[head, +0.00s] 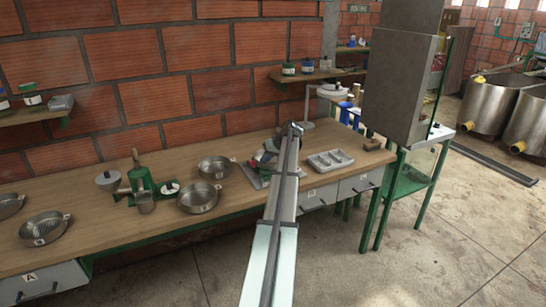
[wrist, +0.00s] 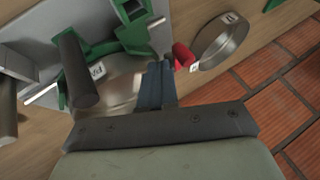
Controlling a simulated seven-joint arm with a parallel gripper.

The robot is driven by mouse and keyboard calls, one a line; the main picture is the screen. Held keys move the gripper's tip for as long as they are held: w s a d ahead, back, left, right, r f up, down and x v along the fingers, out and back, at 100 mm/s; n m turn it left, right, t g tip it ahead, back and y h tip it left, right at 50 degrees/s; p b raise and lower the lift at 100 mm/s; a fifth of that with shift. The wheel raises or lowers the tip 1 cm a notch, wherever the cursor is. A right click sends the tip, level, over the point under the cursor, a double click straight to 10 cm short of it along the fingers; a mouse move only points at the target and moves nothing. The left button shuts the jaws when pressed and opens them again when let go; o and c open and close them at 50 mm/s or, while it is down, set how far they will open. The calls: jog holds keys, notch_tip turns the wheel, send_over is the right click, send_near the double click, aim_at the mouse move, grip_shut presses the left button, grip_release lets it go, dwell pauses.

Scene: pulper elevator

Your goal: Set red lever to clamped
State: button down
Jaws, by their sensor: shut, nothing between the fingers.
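The red lever (wrist: 183,57) shows in the wrist view as a short red handle just right of my fingertips. A small white label sits by its lower end. It belongs to a device with a grey metal plate (wrist: 45,40) and green brackets (wrist: 132,28). My gripper (wrist: 160,68) is shut and empty, its dark blue fingers beside the lever; I cannot tell whether they touch it. In the head view my gripper (head: 296,129) is over the bench, and my arm hides much of the device (head: 253,172).
In the head view, pans (head: 199,197) stand left on the wooden bench (head: 110,225), and a grey compartment tray (head: 330,160) lies right.

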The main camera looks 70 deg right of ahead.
jog(key=shift+w+a, duration=0.4)
jog(key=shift+w, duration=0.25)
jog(key=shift+a, duration=0.1)
jog(key=shift+w+a+m, duration=0.1)
jog(key=shift+a+m, duration=0.05)
jog(key=shift+m, duration=0.25)
